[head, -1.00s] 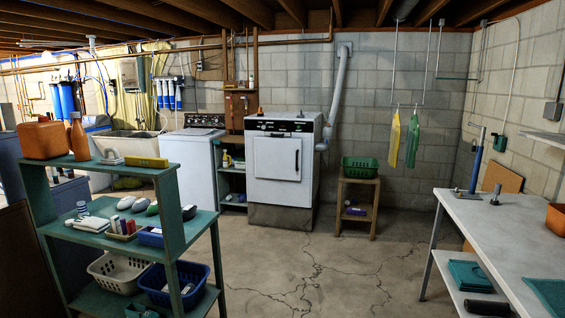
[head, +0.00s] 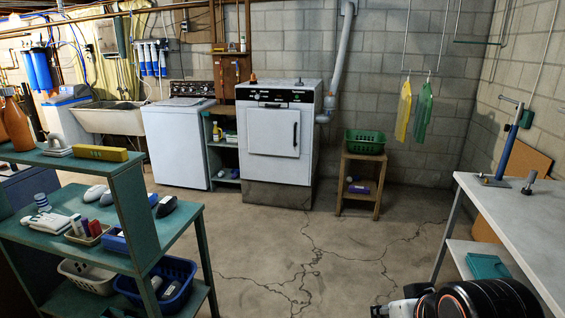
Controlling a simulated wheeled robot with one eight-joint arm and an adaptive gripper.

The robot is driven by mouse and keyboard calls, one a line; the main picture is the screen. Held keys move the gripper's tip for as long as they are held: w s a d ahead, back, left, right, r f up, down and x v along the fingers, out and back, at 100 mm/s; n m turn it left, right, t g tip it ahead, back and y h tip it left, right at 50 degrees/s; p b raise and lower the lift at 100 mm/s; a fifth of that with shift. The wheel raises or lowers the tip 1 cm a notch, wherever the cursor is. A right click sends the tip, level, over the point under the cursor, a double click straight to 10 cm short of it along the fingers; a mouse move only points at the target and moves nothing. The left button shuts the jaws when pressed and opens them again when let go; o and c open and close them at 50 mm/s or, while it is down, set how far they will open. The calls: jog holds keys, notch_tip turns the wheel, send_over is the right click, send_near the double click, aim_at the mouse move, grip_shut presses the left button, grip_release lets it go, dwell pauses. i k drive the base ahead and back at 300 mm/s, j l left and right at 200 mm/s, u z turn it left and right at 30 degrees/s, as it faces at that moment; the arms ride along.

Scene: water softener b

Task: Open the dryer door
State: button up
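The dryer (head: 279,172) is a white boxy machine with a dark control strip, standing on a low concrete plinth by the back wall in the head view. Its square door (head: 272,132) is shut, flush with the front. A dark vertical handle (head: 295,135) sits on the door's right side. Part of my own arm, dark with a red ring, shows at the bottom right edge, far from the dryer. My gripper's fingers cannot be made out in view.
A teal shelf unit (head: 180,217) with bottles and baskets stands at near left. A grey workbench (head: 510,208) is at right. A wooden stand (head: 358,199) with a green basket (head: 365,142) is right of the dryer. The cracked floor (head: 290,250) between is clear.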

aim_at(273, 132)
jog(key=i, duration=1.35)
jog(key=i+l+u, duration=0.1)
jog(key=i, duration=1.25)
jog(key=i+l, duration=0.15)
jog(key=i, duration=1.15)
